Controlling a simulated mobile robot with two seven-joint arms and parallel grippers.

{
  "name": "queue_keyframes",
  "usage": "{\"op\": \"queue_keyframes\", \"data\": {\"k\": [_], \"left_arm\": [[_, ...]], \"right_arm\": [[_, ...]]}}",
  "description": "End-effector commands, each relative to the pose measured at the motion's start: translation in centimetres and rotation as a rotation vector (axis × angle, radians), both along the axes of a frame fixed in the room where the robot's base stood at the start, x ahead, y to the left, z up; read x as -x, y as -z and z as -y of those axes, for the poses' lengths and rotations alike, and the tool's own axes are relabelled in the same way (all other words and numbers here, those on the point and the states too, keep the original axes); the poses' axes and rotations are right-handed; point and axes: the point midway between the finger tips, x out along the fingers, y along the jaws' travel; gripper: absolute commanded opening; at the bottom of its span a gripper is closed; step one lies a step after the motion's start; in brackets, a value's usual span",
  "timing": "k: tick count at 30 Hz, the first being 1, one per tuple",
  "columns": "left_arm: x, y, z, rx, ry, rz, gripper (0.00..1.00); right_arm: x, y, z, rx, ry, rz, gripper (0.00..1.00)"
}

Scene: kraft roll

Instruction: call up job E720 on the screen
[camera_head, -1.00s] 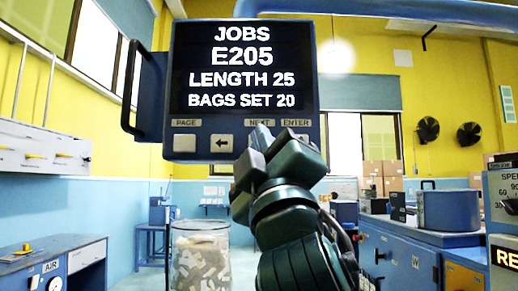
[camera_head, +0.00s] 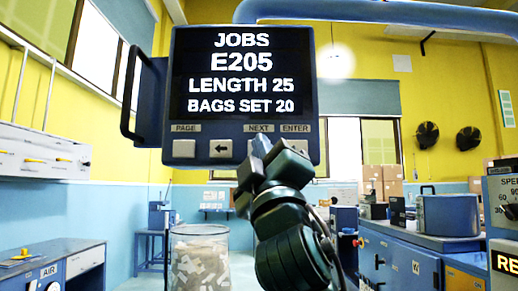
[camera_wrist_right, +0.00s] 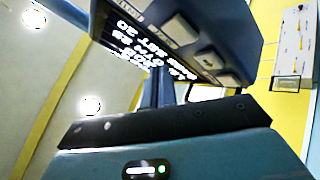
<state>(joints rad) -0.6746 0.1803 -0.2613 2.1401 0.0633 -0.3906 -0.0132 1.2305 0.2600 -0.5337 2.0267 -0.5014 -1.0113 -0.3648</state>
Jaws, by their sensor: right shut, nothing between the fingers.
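The control screen (camera_head: 245,70) hangs in the upper middle of the head view. It reads JOBS, E205, LENGTH 25, BAGS SET 20. Below the text is a row with a PAGE key (camera_head: 184,149) and a left-arrow key (camera_head: 221,147). The labels NEXT (camera_head: 258,128) and ENTER (camera_head: 295,128) show to their right. My right gripper (camera_head: 266,150) is shut and empty, in front of the NEXT and ENTER keys and hiding much of them. Contact cannot be told. The right wrist view shows the screen unit (camera_wrist_right: 200,40) tilted, with keys above the gripper. My left gripper is out of view.
A handle (camera_head: 130,95) sticks out on the screen's left side. A blue pipe (camera_head: 390,12) runs above. A clear bin of scraps (camera_head: 199,262) stands below. Blue machine cabinets (camera_head: 400,255) are on the right, and a bench (camera_head: 50,265) is at the left.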

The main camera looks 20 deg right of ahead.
Motion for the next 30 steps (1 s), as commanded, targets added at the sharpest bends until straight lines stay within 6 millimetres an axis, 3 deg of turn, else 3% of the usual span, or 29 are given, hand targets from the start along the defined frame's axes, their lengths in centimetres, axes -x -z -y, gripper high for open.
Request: {"op": "queue_keyframes", "data": {"k": [9, 30], "left_arm": [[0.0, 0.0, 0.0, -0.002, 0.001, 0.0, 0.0], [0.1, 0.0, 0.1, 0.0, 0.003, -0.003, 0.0]], "right_arm": [[-2.6, 0.0, 0.8, -0.001, 0.0, -0.001, 0.0], [-2.8, 0.0, 0.8, -0.001, -0.001, 0.0, 0.0]]}}
